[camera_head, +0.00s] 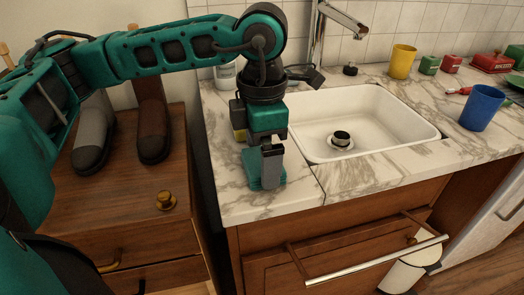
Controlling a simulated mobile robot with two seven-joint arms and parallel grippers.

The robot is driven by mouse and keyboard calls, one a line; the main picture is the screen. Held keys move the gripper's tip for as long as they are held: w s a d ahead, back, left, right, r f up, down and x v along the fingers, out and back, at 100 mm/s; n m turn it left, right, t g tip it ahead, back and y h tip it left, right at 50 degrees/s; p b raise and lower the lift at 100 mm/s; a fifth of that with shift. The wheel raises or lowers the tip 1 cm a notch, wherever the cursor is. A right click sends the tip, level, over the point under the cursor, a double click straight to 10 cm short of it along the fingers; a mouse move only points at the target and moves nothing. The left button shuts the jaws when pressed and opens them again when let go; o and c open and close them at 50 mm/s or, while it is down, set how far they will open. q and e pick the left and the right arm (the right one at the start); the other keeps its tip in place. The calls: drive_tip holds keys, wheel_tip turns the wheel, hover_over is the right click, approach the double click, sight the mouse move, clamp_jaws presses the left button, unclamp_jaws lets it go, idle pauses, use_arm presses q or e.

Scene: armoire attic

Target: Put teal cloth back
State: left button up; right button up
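A small teal cloth (252,170) is at the front left of the marble counter, left of the sink. My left gripper (271,166) points down at it from above. One grey finger stands in front of the cloth, with teal showing on both sides of it. The other finger is hidden, so I cannot tell whether the gripper is shut on the cloth. My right gripper is not in view.
A white sink (385,118) with a tap (340,17) is right of the gripper. A yellow cup (402,62) and a blue cup (481,108) stand beyond it. A rail (376,260) sticks out below the counter. Boots (152,125) stand on a wooden cabinet (105,205) at left.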

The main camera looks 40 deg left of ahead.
use_arm(q)
wheel_tip(320, 180, up, 12)
drive_tip(key=p, duration=0.2)
drive_tip(key=shift+f, duration=0.15)
drive_tip(key=shift+f, duration=0.1)
idle(0.4)
